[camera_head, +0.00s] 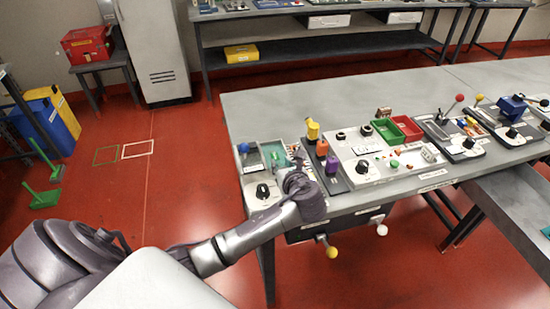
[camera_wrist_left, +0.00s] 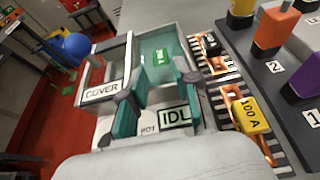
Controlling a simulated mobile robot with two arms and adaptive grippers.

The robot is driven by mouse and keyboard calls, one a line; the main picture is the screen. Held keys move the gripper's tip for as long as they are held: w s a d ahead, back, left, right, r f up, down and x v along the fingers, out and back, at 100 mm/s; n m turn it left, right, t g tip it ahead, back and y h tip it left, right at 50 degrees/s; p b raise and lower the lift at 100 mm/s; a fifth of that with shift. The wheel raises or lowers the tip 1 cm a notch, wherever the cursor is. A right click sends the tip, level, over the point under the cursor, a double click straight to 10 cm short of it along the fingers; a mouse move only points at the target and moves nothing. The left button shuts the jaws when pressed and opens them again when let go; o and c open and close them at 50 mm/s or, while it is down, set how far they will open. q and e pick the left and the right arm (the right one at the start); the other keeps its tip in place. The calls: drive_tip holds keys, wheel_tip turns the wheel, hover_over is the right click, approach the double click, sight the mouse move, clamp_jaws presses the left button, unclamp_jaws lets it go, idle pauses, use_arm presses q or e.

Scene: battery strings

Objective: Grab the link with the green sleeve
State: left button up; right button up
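My left gripper (camera_wrist_left: 152,88) is open, its two teal-padded fingers apart over a shallow tray labelled COVER (camera_wrist_left: 101,92). A small green piece with light lettering (camera_wrist_left: 163,57) lies beyond the fingers, inside the tray; whether it is a link's sleeve or a label, I cannot tell. To the right, a link with a yellow sleeve marked 100 A (camera_wrist_left: 249,114) and a link with a black sleeve (camera_wrist_left: 211,44) sit on a striped strip. In the head view my left gripper (camera_head: 291,168) is over the left panel, hiding part of it. My right gripper is not in view.
A blue ball knob (camera_wrist_left: 76,46) stands beside the tray. Orange (camera_wrist_left: 271,34) and purple (camera_wrist_left: 306,80) handles stand close on the right. In the head view, green (camera_head: 387,131) and red (camera_head: 407,127) bins and more panels fill the bench to the right.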

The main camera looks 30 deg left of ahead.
sight(275, 156)
use_arm(q)
drive_tip(key=shift+w+a+f, duration=0.25)
drive_tip(key=shift+w+a, duration=0.15)
drive_tip(key=shift+a, duration=0.05)
drive_tip(key=shift+w+a+f, duration=0.25)
drive_tip(key=shift+w+a, duration=0.15)
drive_tip(key=shift+a, duration=0.1)
drive_tip(key=x, duration=0.5)
drive_tip(key=shift+s+d, duration=0.1)
drive_tip(key=shift+c, duration=0.8)
clamp_jaws()
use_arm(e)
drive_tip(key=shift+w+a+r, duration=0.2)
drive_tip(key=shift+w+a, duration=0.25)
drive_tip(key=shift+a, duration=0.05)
